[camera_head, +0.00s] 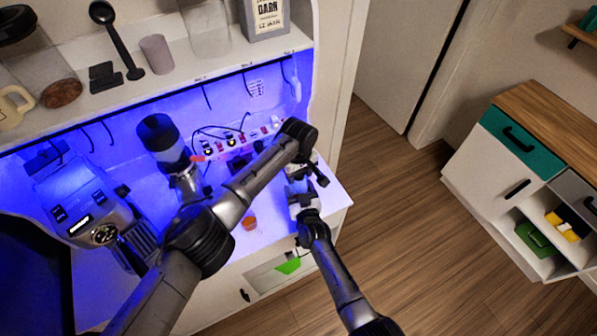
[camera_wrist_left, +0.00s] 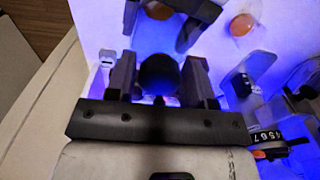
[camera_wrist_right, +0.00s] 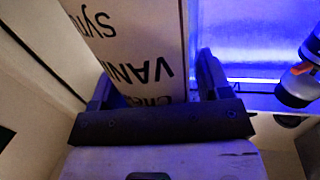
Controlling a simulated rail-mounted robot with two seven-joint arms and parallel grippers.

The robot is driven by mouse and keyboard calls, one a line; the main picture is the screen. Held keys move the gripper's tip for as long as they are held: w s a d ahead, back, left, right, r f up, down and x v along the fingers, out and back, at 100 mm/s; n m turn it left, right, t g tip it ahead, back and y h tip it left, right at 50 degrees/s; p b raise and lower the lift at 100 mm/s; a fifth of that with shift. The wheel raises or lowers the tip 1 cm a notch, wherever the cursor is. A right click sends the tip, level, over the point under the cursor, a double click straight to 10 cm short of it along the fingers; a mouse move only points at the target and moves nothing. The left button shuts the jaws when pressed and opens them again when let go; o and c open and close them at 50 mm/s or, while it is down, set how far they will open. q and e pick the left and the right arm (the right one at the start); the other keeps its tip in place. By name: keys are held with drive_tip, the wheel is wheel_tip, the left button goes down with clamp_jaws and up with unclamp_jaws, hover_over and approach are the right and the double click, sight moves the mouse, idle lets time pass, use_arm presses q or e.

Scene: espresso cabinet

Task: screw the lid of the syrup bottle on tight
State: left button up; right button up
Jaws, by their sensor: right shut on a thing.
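The syrup bottle has a pale body with black lettering and fills the middle of the right wrist view (camera_wrist_right: 140,45). My right gripper (camera_head: 301,196) is shut on it near the counter's right end. In the right wrist view its two dark fingers stand on either side of the bottle. A dark round lid (camera_wrist_left: 158,74) shows in the left wrist view. My left gripper (camera_head: 316,176) is over the bottle, its fingers open on both sides of the lid. Whether the lid touches a finger or sits straight on the neck is hard to tell.
The espresso machine (camera_head: 88,212) and a dark-topped grinder (camera_head: 163,140) stand left of the arms under blue light. A small orange round item (camera_head: 249,223) lies on the counter. A shelf (camera_head: 190,83) with containers is above. Open floor lies to the right.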

use_arm(q)
drive_tip(key=c, duration=0.7)
drive_tip(key=shift+o, duration=0.3)
drive_tip(key=m, duration=0.5)
drive_tip(key=shift+m, duration=0.3)
drive_tip(key=m, duration=0.3)
drive_tip(key=shift+m, duration=0.3)
drive_tip(key=m, duration=0.5)
drive_tip(key=shift+f+m, duration=0.1)
drive_tip(key=shift+m, duration=0.2)
drive_tip(key=m, duration=0.7)
drive_tip(key=shift+a+m, duration=0.1)
drive_tip(key=shift+m, duration=0.2)
